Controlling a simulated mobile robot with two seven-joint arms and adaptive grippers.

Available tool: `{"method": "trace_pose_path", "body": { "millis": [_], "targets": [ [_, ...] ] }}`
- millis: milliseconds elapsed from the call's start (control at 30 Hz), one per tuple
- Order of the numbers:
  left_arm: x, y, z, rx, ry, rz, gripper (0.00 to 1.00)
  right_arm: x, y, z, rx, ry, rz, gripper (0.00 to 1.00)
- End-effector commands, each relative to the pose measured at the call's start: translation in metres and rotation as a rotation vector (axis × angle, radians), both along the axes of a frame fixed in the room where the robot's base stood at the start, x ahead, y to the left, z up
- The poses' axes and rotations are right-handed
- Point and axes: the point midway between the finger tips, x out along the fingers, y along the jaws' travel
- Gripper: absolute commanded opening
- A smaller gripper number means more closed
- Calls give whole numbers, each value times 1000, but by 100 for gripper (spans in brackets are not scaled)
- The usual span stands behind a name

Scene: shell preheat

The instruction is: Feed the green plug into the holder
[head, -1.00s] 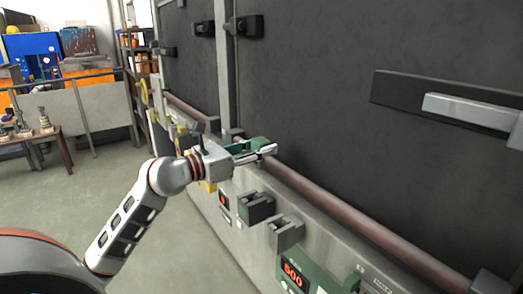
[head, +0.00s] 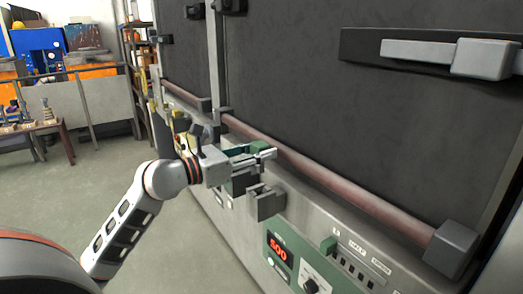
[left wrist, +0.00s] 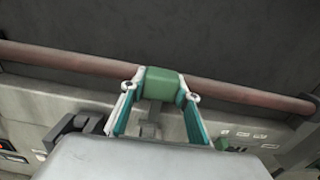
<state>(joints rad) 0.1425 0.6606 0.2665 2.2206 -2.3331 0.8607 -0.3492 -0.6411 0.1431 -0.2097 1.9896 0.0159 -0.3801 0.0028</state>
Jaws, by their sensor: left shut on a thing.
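The green plug (head: 259,146) is a small block held between the fingertips of my left gripper (head: 266,154). In the left wrist view the plug (left wrist: 164,84) sits across the tips of my left gripper (left wrist: 166,92), with a finger on each side. A grey bracket-like holder (head: 266,203) sticks out of the front panel, below the plug in the head view. In the left wrist view the grey bracket (left wrist: 150,118) is partly hidden behind the plug and between the fingers. The plug looks apart from it. My right gripper is out of view.
A dark block (head: 243,182) juts from the panel left of the grey bracket. A reddish bar (head: 335,185) runs along the furnace front just behind the plug. A green display panel (head: 279,252) reading 500 and switches are lower right. Open floor lies left.

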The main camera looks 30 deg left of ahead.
Motion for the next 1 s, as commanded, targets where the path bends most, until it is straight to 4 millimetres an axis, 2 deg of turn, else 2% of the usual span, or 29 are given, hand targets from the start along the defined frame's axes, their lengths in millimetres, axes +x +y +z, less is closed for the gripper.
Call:
{"method": "trace_pose_path", "body": {
  "millis": [33,500,1000],
  "targets": [
    [0,0,-6,-1,1,0,8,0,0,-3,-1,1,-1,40],
    [1,0,-32,-1,3,1,8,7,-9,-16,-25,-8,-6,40],
    [0,0,-59,-2,4,-1,8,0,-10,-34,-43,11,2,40]
  ]
}}
